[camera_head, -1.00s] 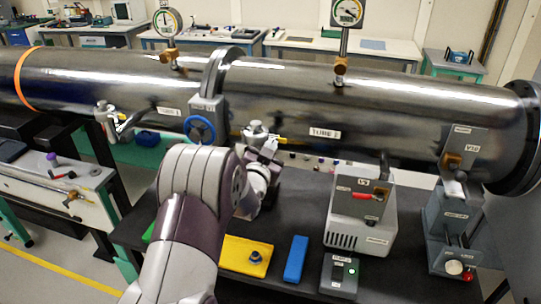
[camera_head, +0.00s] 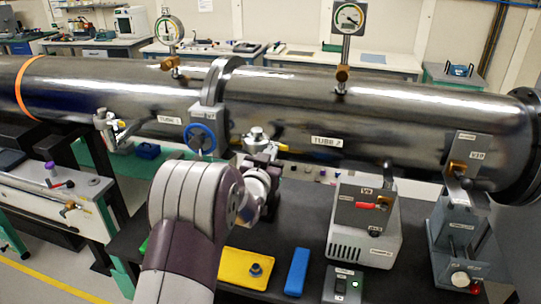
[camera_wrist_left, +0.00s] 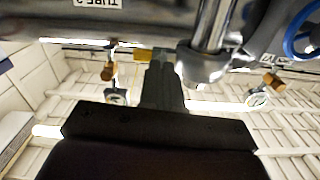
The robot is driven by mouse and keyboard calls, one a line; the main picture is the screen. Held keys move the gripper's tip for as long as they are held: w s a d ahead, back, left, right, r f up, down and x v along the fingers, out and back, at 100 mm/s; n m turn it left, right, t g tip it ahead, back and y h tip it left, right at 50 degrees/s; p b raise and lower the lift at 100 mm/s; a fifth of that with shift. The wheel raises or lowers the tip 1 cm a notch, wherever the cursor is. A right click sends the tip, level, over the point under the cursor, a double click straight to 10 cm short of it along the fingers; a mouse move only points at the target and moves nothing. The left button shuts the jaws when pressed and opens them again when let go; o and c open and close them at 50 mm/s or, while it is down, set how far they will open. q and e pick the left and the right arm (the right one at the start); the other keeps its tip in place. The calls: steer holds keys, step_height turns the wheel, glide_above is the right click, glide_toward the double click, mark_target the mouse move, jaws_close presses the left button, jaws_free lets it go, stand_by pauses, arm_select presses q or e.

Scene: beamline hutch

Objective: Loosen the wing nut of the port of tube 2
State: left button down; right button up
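Tube 2 (camera_head: 400,125) is the long dark metal cylinder at right, with its label (camera_head: 327,141). Its port (camera_head: 256,136) is a short silver fitting on the near side, left of the label. A small yellow-brass piece, seemingly the wing nut (camera_head: 281,147), sticks out to its right; it also shows in the left wrist view (camera_wrist_left: 143,54). My left gripper (camera_head: 262,160) is just below and in front of the port. In the wrist view its fingers (camera_wrist_left: 162,75) reach close to the brass piece and the silver port (camera_wrist_left: 205,66); contact and finger gap are unclear. My right gripper is out of view.
A blue handwheel valve (camera_head: 200,139) is left of the port, near the tube flange. Below stand a grey box with a red lever (camera_head: 365,225), a yellow tray (camera_head: 240,268) and a blue block (camera_head: 297,272). Gauges (camera_head: 349,18) rise above the tubes.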

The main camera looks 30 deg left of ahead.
arm_select(q)
steer(key=c, duration=1.6)
jaws_free()
steer(key=shift+f, duration=0.25)
steer(key=shift+w, duration=0.1)
steer(key=b+v, duration=0.3)
steer(key=v, duration=0.9)
steer(key=shift+s, duration=0.3)
steer(key=shift+s+d+r, duration=0.1)
